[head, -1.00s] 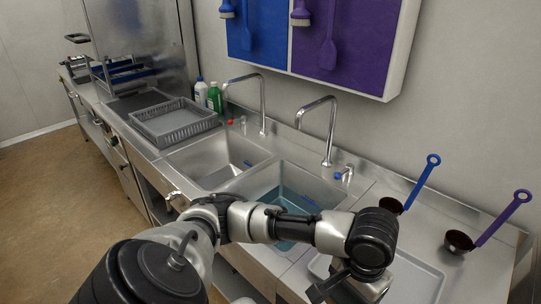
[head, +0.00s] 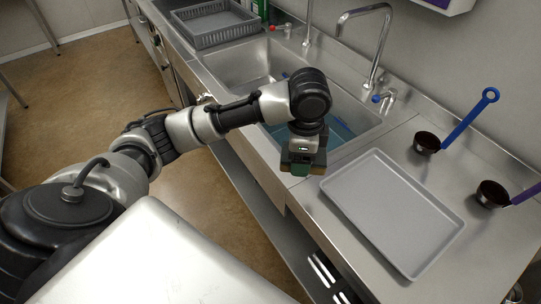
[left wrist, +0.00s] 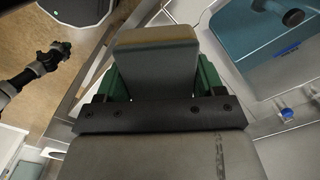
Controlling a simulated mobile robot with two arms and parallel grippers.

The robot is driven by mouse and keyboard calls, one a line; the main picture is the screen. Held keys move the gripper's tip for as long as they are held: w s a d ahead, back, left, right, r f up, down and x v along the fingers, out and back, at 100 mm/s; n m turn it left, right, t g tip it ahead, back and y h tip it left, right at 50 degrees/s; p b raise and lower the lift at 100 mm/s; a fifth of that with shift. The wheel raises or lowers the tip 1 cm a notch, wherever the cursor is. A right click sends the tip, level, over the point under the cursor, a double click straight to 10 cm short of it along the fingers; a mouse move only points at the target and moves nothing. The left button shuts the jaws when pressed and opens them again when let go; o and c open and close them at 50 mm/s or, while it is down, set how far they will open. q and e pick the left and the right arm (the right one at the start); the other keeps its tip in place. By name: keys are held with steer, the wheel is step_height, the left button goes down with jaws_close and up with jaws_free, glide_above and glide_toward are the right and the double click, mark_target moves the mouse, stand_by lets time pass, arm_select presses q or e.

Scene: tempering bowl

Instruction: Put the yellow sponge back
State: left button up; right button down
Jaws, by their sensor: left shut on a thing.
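My left gripper (head: 303,166) is shut on a block-shaped thing, which I take for the yellow sponge. In the left wrist view the sponge (left wrist: 155,44) shows a tan end and a large dark grey face. It sits between the green fingers of the gripper (left wrist: 162,78). In the head view the gripper points down by the front right corner of the water-filled sink, left of the grey tray (head: 375,205). It hides most of the sponge there. A dark jointed arm at the left of the left wrist view seems to be my right one; its fingers are unclear.
The sink (head: 345,125) holds bluish water, with a tap (head: 378,52) behind it. The grey tray is empty. Two dark ladles, one blue-handled (head: 468,118) and one purple-handled (head: 490,193), stand behind and right of it. A grey rack (head: 215,24) stands beyond the sinks.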

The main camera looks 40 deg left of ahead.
arm_select(q)
steer(key=w+m+b, duration=0.2)
steer(key=w+m, duration=0.2)
steer(key=m, duration=0.2)
steer(key=m+p, duration=0.1)
steer(key=m, duration=0.3)
glide_above(271, 154)
step_height(271, 154, down, 8)
steer(key=shift+w+r, duration=0.1)
steer(key=shift+r, duration=0.05)
steer(key=shift+f+p, duration=0.3)
steer(key=shift+f, duration=1.75)
arm_select(e)
steer(key=shift+s+a+f, duration=0.1)
steer(key=shift+s+f, duration=0.15)
steer(key=shift+f, duration=0.3)
arm_select(q)
steer(key=o, duration=0.4)
steer(key=shift+f, duration=0.15)
steer(key=o, duration=0.4)
steer(key=shift+o, duration=0.2)
